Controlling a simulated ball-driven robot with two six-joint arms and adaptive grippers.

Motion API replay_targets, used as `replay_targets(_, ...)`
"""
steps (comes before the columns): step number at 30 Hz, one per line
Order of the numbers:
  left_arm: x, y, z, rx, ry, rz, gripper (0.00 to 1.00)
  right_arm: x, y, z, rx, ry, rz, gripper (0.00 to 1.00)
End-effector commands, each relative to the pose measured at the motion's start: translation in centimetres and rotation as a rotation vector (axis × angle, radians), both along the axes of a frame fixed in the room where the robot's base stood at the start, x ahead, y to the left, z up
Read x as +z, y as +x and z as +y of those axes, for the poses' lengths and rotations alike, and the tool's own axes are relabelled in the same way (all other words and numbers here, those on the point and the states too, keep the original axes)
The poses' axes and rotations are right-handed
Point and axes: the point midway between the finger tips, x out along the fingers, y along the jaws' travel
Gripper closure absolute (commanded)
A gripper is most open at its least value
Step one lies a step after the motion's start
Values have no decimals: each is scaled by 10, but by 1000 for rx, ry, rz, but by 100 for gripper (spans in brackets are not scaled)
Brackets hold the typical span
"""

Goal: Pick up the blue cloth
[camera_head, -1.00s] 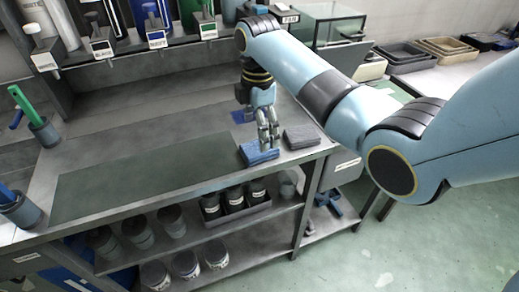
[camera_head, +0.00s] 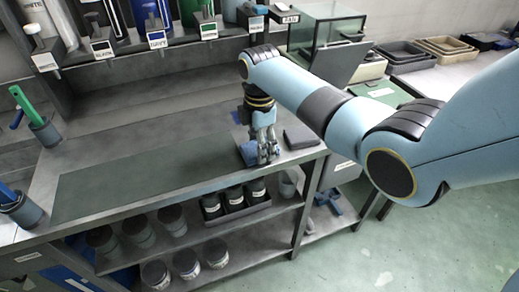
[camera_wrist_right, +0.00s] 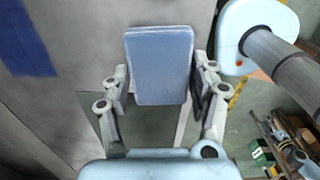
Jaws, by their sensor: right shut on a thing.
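The blue cloth (camera_head: 248,154) is a folded pad at the front right of the workbench (camera_head: 200,120). My right gripper (camera_head: 268,156) comes down over it and is shut on it, partly hiding it in the head view. In the right wrist view the blue cloth (camera_wrist_right: 160,65) lies between the two fingers of the right gripper (camera_wrist_right: 160,88), one on each long side. I cannot tell whether the cloth is clear of the bench top. My left gripper is not in view.
A blue patch (camera_wrist_right: 24,38) lies on the bench surface. Pots (camera_head: 172,220) stand on the shelf below, and bottles hang at the back.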

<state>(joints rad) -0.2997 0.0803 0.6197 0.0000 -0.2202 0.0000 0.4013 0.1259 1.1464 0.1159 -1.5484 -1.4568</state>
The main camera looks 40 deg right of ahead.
Motion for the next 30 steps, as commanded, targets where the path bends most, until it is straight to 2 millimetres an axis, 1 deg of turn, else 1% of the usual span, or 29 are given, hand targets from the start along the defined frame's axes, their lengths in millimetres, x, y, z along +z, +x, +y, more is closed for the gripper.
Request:
replay_targets(1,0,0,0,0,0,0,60,0,0,0,0,0,0,61)
replay_targets(3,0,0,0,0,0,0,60,0,0,0,0,0,0,67)
replay_targets(9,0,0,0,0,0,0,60,0,0,0,0,0,0,67)
replay_targets(13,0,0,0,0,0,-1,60,6,1,0,0,0,-2,67)
replay_targets(17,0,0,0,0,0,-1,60,20,1,0,0,0,-3,67)
replay_targets(20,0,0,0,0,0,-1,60,38,1,0,0,-1,-5,67)
replay_targets(30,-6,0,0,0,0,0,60,84,-26,-71,-1,-6,-1,67)
